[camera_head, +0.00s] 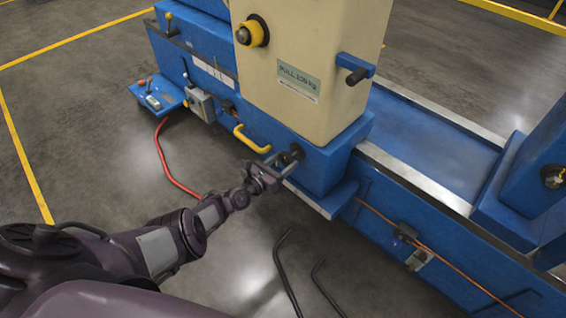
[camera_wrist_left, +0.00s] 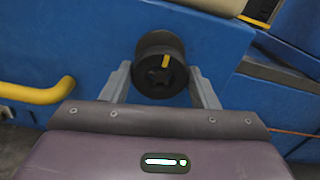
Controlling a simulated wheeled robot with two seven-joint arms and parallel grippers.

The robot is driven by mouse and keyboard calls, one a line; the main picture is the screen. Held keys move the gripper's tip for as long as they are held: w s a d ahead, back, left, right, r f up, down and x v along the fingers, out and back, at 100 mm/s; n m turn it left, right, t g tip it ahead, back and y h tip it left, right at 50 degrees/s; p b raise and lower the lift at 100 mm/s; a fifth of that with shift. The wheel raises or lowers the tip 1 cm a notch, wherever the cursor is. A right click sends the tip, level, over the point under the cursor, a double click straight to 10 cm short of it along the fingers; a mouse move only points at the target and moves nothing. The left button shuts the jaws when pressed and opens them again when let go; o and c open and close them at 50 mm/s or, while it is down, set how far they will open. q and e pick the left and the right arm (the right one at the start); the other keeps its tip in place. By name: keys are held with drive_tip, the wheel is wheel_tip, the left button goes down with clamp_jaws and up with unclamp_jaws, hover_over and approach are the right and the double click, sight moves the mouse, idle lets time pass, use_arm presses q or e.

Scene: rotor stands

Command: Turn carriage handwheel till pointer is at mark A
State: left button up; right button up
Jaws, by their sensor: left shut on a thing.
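The carriage handwheel (camera_head: 292,153) is a small dark round knob low on the side of the blue carriage base. In the left wrist view the handwheel (camera_wrist_left: 160,76) is black, with a short yellow line on its face near the top. My left gripper (camera_head: 283,162) reaches it from the front left. In the left wrist view the fingers of the left gripper (camera_wrist_left: 160,90) stand on either side of the handwheel, shut on it. I cannot make out the pointer's scale or mark A. My right gripper is not in view.
A yellow handle (camera_head: 252,139) sticks out just left of the handwheel. The cream column (camera_head: 310,60) rises above, with a black-ended lever (camera_head: 357,76). A red hose (camera_head: 166,165) lies on the floor. Two dark bent bars (camera_head: 284,270) show at front centre.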

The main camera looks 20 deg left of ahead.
sight(285, 161)
use_arm(q)
drive_tip(key=o, duration=1.2)
drive_tip(key=shift+p+v, duration=0.85)
drive_tip(key=shift+v, duration=0.55)
drive_tip(key=shift+s+a+r, duration=0.1)
drive_tip(key=shift+s, duration=0.2)
drive_tip(key=shift+s, duration=0.15)
